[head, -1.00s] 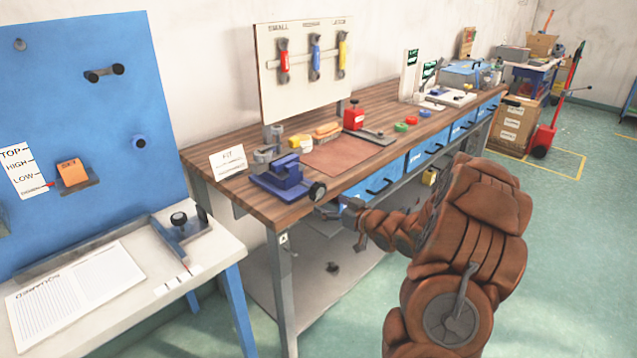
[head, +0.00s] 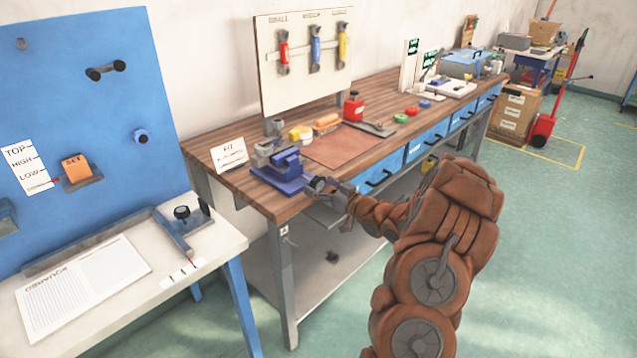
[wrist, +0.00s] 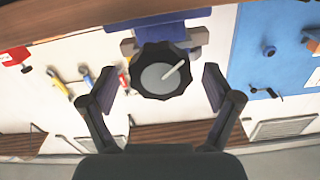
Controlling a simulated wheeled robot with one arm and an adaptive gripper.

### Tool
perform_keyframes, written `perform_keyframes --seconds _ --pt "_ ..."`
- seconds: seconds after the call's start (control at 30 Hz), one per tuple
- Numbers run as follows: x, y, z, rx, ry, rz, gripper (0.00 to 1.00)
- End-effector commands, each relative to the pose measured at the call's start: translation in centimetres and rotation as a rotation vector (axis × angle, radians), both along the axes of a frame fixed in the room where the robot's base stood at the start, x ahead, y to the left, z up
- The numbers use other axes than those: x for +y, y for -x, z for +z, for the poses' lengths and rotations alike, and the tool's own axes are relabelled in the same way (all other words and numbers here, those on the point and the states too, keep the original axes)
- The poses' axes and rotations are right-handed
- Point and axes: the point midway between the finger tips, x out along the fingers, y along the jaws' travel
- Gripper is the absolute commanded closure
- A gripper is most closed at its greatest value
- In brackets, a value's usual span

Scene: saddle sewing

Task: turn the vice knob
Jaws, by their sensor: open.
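The blue vice (head: 281,170) sits at the near left corner of the wooden workbench. Its black knob (head: 319,186) faces out over the bench's front edge. In the wrist view the vice knob (wrist: 163,72) is a dark scalloped disc with a grey face and a pale pointer line slanting up to the right. My gripper (wrist: 160,85) is open, with one finger on each side of the knob and a visible gap at both sides. In the head view my gripper (head: 332,190) is at the knob, and its fingers are small and partly hidden there.
On the workbench (head: 230,188) stand a white card (head: 230,154), a red mat (head: 346,147), a red bottle (head: 353,108) and a tool board (head: 303,80). A white table (head: 110,320) stands at the left. The green floor (head: 560,250) at right is clear.

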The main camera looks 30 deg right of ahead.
Motion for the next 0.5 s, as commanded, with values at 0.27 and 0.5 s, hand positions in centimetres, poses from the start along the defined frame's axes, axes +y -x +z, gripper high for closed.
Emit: perform_keyframes --seconds 0.27,0.5 --pt "0.29 -1.16 0.05 -0.001 0.0 -0.001 0.11" --pt "0.31 -1.19 0.01 -0.001 0.0 -0.001 0.11"
